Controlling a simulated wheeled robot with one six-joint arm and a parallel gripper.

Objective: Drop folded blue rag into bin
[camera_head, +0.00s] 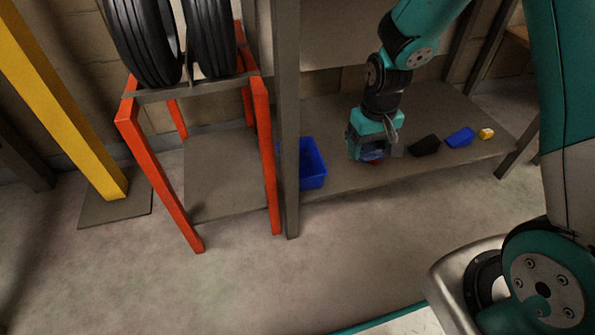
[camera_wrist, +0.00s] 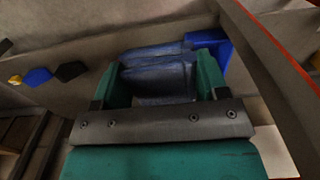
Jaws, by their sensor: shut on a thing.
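The folded blue rag (camera_wrist: 158,76) is between the two teal fingers of my gripper (camera_wrist: 163,80) in the wrist view, and the gripper is shut on it. In the head view my gripper (camera_head: 373,150) hangs over the low grey shelf, and a little of the rag (camera_head: 371,155) shows at its lower end. The blue bin (camera_head: 314,168) stands on the shelf to the left of the gripper, by the grey post. In the wrist view the bin (camera_wrist: 222,48) shows partly, behind the rag to the upper right.
To the right on the shelf (camera_head: 350,184) lie a black item (camera_head: 425,145), a blue item (camera_head: 460,137) and a small yellow one (camera_head: 486,133). A grey post (camera_head: 287,120) and an orange tyre stand (camera_head: 264,155) are left of the bin. The floor in front is clear.

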